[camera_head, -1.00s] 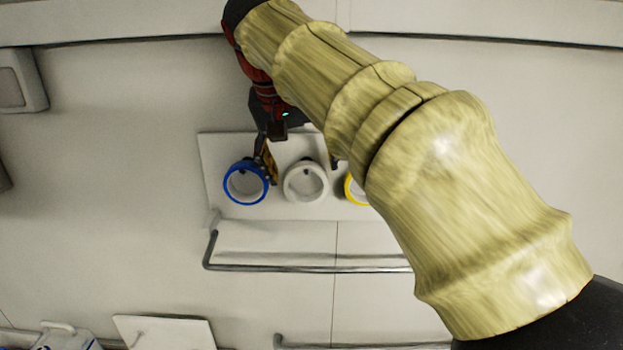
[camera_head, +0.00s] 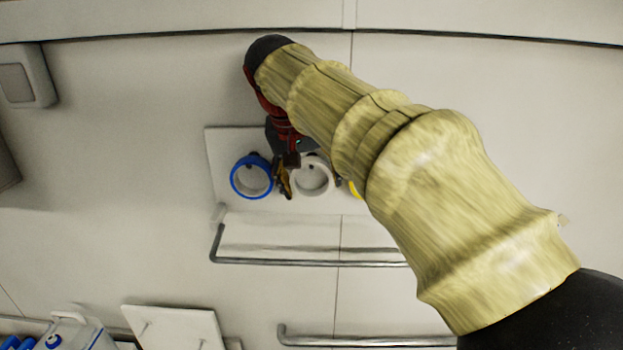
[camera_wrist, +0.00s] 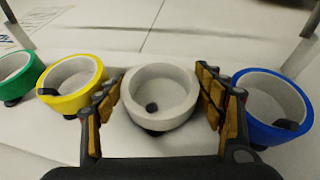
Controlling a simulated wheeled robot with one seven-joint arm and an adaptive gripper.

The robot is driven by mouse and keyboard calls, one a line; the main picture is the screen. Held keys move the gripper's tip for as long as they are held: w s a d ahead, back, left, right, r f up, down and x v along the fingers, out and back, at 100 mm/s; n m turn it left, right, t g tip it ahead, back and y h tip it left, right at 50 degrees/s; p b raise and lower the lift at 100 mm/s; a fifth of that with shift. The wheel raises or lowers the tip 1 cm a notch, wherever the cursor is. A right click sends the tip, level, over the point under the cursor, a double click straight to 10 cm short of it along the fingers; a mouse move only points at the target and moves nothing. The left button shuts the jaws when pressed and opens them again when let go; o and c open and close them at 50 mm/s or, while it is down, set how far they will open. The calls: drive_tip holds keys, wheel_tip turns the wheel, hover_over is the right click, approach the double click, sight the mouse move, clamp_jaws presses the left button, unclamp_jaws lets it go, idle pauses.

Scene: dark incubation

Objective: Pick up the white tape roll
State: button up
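The white tape roll (camera_head: 313,177) hangs on a dark peg on a white board, between a blue roll and a yellow roll. In the wrist view the white tape roll (camera_wrist: 160,97) sits between the two fingers of my gripper (camera_wrist: 163,115). The fingers are open, one on each side of the roll, with a small gap visible at each side. In the head view my gripper (camera_head: 310,182) is at the board by the white roll, and my arm hides part of it.
The blue tape roll (camera_head: 251,177) is close beside one finger. The yellow tape roll (camera_wrist: 72,84) is close to the other finger, with a green roll (camera_wrist: 14,75) beyond it. A metal rail (camera_head: 300,262) runs below the board (camera_head: 222,150). A second white board (camera_head: 176,327) is lower left.

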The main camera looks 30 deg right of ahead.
drive_tip(key=c, duration=0.6)
drive_tip(key=shift+r, duration=0.15)
